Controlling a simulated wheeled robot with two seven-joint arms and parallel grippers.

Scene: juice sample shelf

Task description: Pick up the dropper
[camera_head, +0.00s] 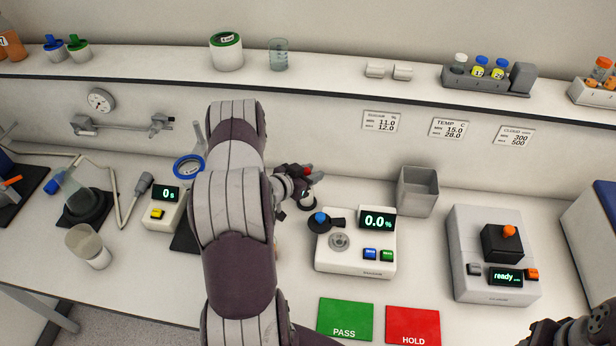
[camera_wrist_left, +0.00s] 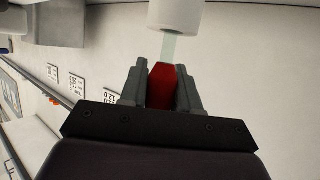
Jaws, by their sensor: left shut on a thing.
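The dropper has a red bulb (camera_wrist_left: 162,86) and a pale, clear stem (camera_wrist_left: 168,48). In the left wrist view the bulb sits between the two grey fingers of my left gripper (camera_wrist_left: 162,84), which is shut on it. The stem runs to a white cylinder (camera_wrist_left: 175,14) at the top edge; I cannot see the tip. In the head view my left gripper (camera_head: 305,177) is left of the white meter, with a bit of red at its fingers. A dark and white holder (camera_head: 307,199) shows just below. My right gripper (camera_head: 575,333) is dark and partly cut off at the bottom right.
A white meter (camera_head: 354,262) reading 0.0% stands right of my left gripper. Behind it is a grey open bin (camera_head: 417,190). Green PASS (camera_head: 345,317) and red HOLD (camera_head: 412,324) mats lie in front. A ready-lit device (camera_head: 494,282) stands at the right. A shelf (camera_head: 330,85) runs above.

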